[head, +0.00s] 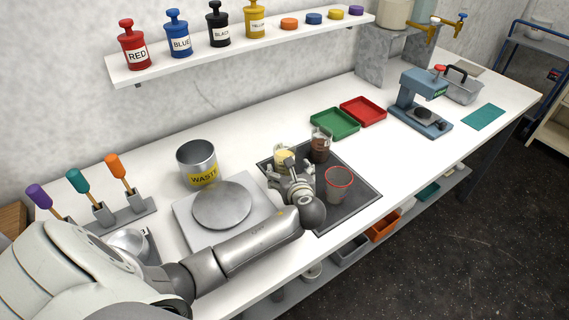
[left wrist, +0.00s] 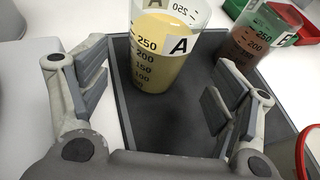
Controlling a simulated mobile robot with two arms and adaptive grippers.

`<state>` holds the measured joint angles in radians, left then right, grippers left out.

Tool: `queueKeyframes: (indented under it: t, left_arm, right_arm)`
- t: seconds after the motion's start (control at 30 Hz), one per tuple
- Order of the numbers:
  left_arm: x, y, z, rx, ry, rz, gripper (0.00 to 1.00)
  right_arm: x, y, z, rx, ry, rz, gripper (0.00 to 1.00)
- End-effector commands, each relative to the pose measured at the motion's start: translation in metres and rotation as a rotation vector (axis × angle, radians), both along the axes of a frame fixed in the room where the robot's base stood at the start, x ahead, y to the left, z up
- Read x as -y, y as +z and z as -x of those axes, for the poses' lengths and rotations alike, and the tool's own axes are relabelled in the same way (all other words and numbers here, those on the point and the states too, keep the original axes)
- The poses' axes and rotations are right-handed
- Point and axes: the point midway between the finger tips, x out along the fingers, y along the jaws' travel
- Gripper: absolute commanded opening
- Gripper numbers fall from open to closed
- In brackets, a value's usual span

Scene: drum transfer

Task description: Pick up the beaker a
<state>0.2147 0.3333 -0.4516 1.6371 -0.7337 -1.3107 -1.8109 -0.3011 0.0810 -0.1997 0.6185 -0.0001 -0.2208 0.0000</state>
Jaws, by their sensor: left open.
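Beaker A (left wrist: 166,55) is clear with black volume marks, a white label with an A and a pale yellow filling. It stands upright on the dark mat (head: 355,200). In the head view its yellow part (head: 283,157) shows just behind my left gripper (head: 287,172), which partly covers it. In the left wrist view the left gripper (left wrist: 156,95) is open, with one finger to the left of beaker A and one to the right. The beaker is ahead of the fingertips, and no contact shows. My right gripper is in neither view.
A beaker with dark brown liquid (head: 320,148) and a red-rimmed beaker (head: 338,186) stand on the same mat. A metal waste can (head: 197,160) and a scale with a round plate (head: 222,205) are to the left. Green (head: 335,123) and red (head: 363,111) trays lie behind.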

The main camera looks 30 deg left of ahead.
Motion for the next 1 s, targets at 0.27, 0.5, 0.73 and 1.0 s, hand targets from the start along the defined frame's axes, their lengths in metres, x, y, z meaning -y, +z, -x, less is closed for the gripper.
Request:
queueKeyframes:
  t: [0.27,0.5,0.73,1.0]
  left_arm:
    - [-0.015,-0.003,-0.013,-0.001,0.002,-0.002,0.83]
    - [-0.034,-0.014,-0.031,0.000,0.001,-0.002,0.83]
    - [-0.040,-0.018,-0.037,0.001,-0.001,0.001,0.83]
    - [-0.040,-0.018,-0.037,0.000,-0.001,0.000,0.70]
  right_arm:
    - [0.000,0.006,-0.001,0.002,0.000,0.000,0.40]
    - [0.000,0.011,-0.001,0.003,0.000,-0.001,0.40]
    - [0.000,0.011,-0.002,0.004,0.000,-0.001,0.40]
    - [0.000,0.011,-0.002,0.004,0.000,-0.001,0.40]
